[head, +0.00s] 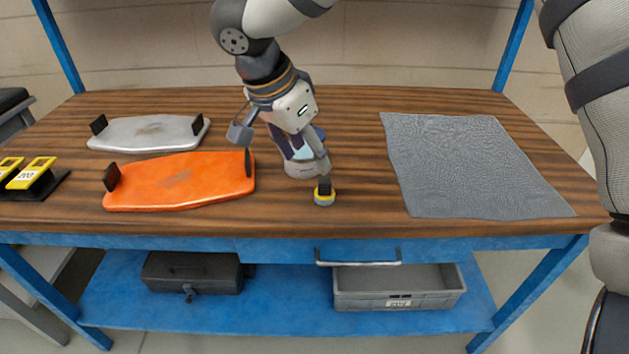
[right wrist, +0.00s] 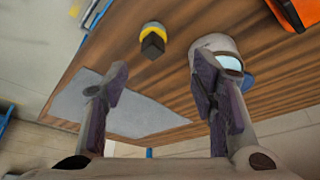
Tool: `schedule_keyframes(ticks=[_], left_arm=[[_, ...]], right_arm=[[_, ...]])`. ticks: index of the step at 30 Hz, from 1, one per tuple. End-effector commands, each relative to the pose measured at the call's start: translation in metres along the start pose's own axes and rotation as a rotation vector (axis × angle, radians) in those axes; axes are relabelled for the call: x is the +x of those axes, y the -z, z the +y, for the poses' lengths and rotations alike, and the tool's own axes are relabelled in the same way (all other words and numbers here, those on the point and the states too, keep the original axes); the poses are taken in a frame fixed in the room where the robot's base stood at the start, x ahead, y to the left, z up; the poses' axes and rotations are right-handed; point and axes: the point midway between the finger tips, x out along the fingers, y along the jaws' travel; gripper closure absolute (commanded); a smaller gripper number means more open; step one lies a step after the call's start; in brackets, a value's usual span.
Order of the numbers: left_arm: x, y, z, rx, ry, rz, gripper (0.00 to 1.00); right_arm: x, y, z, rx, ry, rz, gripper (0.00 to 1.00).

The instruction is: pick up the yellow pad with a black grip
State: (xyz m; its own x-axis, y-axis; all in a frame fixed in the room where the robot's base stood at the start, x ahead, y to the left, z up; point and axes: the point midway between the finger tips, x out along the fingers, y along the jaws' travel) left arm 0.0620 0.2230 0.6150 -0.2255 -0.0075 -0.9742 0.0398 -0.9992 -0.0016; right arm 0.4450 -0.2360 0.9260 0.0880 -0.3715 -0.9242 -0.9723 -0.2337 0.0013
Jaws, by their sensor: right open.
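The yellow pad with a black grip (head: 325,198) sits on the wooden bench near its front edge. Its black grip points up. It also shows in the right wrist view (right wrist: 152,39), beyond the fingertips and between their lines. My right gripper (head: 281,152) is open and empty above the bench, tilted, up and to the left of the pad in the head view. One finger ends just above the black grip in the picture, but the wrist view (right wrist: 158,80) shows the pad apart from both fingers. My left gripper is not in view.
A whitish round item with a blue part (head: 300,168) stands right behind the gripper, partly hidden. An orange board (head: 180,182) and a grey board (head: 145,134), both with black end pieces, lie left. A grey mat (head: 470,165) lies right. Bare wood surrounds the pad.

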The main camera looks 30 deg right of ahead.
Motion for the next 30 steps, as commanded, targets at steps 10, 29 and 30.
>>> schedule_keyframes(ticks=[10,29,30], left_arm=[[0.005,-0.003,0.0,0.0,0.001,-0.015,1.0],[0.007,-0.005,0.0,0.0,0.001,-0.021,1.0],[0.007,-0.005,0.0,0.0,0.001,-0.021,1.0]], right_arm=[[0.061,0.002,0.005,-0.001,-0.005,0.002,0.48],[0.091,0.004,0.005,0.001,0.001,0.001,0.87],[0.091,0.004,0.005,0.001,0.001,0.001,0.87]])
